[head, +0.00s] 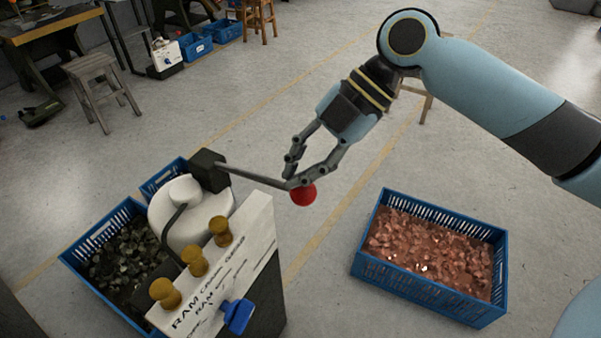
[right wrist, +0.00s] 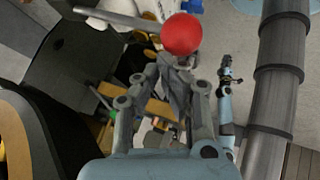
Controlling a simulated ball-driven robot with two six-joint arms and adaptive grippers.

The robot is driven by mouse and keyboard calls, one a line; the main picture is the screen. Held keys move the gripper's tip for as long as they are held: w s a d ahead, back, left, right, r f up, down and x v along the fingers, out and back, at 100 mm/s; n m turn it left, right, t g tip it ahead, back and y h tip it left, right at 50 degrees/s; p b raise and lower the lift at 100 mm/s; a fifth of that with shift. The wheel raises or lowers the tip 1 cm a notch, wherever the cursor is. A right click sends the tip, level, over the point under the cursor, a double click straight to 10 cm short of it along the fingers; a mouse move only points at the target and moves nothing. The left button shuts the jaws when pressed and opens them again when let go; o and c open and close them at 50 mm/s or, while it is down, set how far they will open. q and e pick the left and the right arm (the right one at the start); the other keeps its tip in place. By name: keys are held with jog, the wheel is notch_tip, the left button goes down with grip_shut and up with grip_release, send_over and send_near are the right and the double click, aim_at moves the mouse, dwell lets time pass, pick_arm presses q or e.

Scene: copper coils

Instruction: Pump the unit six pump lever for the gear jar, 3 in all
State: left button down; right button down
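The pump lever (head: 258,177) is a grey rod running from a black block on the unit (head: 252,232) to a red ball (head: 303,195) at its end. My right gripper (head: 293,182) is at the lever's outer end, right beside the ball. Its fingertips come together there and appear to touch the rod. In the right wrist view the tips (right wrist: 172,72) are together just below the red ball (right wrist: 182,34), with no rod visible between them. A small blue and dark shape there looks like my left gripper (right wrist: 229,74), too small to read. No jar is clearly identifiable.
The unit has a white drum (head: 165,215), several brass knobs (head: 194,261) and a blue handle (head: 237,316). A blue crate of copper pieces (head: 432,290) stands at right, one with dark pieces (head: 92,238) at left. A stool (head: 92,68) stands behind. Floor between is clear.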

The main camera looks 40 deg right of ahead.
jog(key=shift+w+r, duration=0.1)
jog(key=shift+r, duration=0.55)
jog(key=shift+p, duration=0.35)
jog(key=shift+w+a+r+p, duration=0.1)
jog(key=shift+w+r+p, duration=0.05)
jog(key=shift+r+p, duration=0.9)
jog(key=shift+w+a+r+p, duration=0.15)
jog(key=shift+r+p, duration=0.45)
jog(key=shift+r, duration=0.85)
jog(key=shift+d, duration=0.1)
